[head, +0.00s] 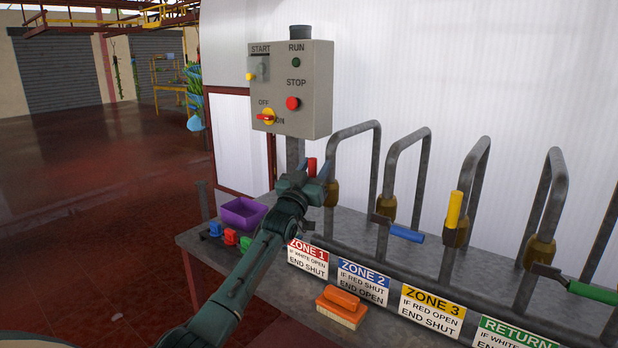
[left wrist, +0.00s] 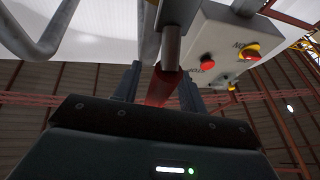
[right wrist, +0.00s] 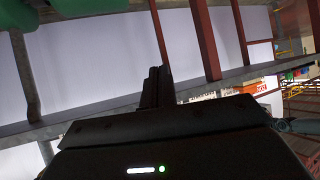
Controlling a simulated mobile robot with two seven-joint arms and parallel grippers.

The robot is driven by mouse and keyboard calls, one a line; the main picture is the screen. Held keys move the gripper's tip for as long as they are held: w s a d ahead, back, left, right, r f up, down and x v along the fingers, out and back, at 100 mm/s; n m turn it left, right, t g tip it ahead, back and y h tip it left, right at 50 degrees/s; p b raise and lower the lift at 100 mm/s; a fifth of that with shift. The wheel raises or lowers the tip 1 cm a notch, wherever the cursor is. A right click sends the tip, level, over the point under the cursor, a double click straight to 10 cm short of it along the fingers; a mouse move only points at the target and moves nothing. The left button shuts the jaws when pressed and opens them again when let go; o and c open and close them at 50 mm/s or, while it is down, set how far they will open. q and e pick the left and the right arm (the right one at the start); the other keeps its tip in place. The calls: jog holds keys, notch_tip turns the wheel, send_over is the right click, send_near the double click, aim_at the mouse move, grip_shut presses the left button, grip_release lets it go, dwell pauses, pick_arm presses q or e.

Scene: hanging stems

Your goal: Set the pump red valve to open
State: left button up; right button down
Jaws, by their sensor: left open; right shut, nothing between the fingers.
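The red valve handle (head: 311,166) is on the leftmost pipe, above the ZONE 1 sign (head: 308,258). It points up; my left arm hides its lower part and much of the valve body. My left gripper (head: 314,177) is at the handle with its fingers apart. In the left wrist view the red handle (left wrist: 161,86) lies between the two open fingers of the gripper (left wrist: 160,82); contact cannot be told. My right gripper (right wrist: 157,86) is shut and empty in the right wrist view, away from the valves.
The control box (head: 290,90) stands close above the red valve. Blue (head: 407,234), yellow (head: 455,209) and green (head: 592,293) handles are to the right. A purple bin (head: 243,213) and an orange brush (head: 341,306) are on the bench (head: 275,295).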

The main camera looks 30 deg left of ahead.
pick_arm(q)
jog(key=b+v, duration=0.1)
jog(key=v, duration=1.2)
jog(key=shift+b, duration=0.4)
pick_arm(e)
jog(key=shift+a+f, duration=0.2)
jog(key=shift+a, duration=0.15)
pick_arm(q)
jog(key=s+d+f+m+g+h+p, duration=0.1)
jog(key=s+d+f+m+g+h, duration=0.2)
jog(key=d+f, duration=0.5)
jog(key=s+d+f+g+h+p, duration=0.15)
jog(key=s+d+f, duration=0.4)
jog(key=f, duration=0.65)
jog(key=s+d+f+g+h, duration=0.1)
jog(key=s+d+f+g, duration=0.2)
jog(key=s+d+f, duration=0.3)
jog(key=s+d+f+m+g, duration=0.1)
jog(key=s+d+f+g, duration=0.3)
jog(key=s, duration=1)
jog(key=shift+s+d+f+m+h, duration=0.25)
jog(key=shift+d+f+m+h, duration=0.1)
jog(key=shift+d+f, duration=0.75)
pick_arm(e)
jog(key=shift+s+d+r, duration=0.15)
jog(key=shift+d+r, duration=0.05)
jog(key=shift+d, duration=0.4)
